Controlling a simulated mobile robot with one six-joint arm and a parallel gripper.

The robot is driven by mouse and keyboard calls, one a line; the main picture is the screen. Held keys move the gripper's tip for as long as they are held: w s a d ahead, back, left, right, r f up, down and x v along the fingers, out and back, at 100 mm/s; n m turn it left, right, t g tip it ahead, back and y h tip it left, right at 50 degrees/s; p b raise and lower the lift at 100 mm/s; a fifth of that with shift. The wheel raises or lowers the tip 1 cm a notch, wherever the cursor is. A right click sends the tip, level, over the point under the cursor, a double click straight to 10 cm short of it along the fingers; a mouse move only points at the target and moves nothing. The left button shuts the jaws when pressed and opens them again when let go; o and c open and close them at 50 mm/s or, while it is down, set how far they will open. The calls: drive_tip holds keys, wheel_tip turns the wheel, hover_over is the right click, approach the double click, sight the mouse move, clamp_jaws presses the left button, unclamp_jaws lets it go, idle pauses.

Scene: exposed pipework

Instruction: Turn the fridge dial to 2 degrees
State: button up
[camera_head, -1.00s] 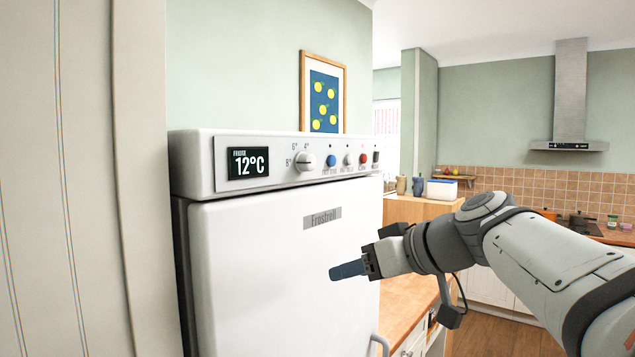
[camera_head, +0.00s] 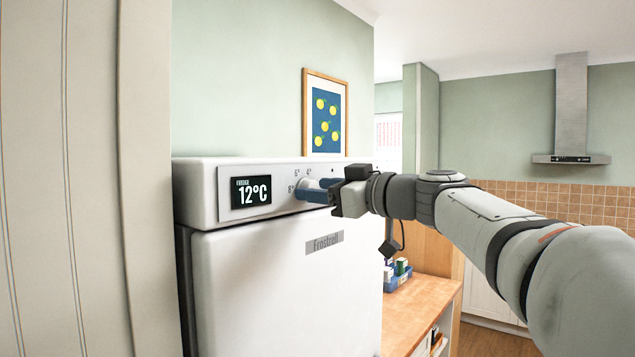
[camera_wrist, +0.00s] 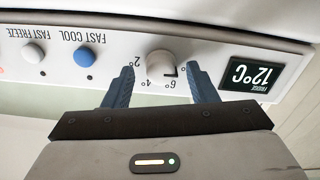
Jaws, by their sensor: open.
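The fridge dial (camera_wrist: 160,64) is a round white knob on the white control panel, with marks 2°, 4°, 6° and a partly covered one around it. In the wrist view, which is upside down, my gripper (camera_wrist: 161,69) is open, with one blue finger on each side of the dial. Whether the fingers touch it I cannot tell. In the head view my gripper (camera_head: 318,188) reaches the panel from the right and hides much of the dial (camera_head: 306,183). The fridge display (camera_head: 251,192) reads 12°C; it also shows in the wrist view (camera_wrist: 254,75).
The blue fast cool button (camera_wrist: 84,56) and white fast freeze button (camera_wrist: 34,53) sit on the same panel beside the dial. The fridge door (camera_head: 280,285) lies below. A wooden counter (camera_head: 425,305) with a small blue tray (camera_head: 398,280) stands to the right.

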drive_tip(key=shift+w+a, duration=0.1)
drive_tip(key=shift+a, duration=0.05)
drive_tip(key=shift+c, duration=0.3)
drive_tip(key=c, duration=0.9)
drive_tip(key=shift+a, duration=0.1)
drive_tip(key=shift+f, duration=0.1)
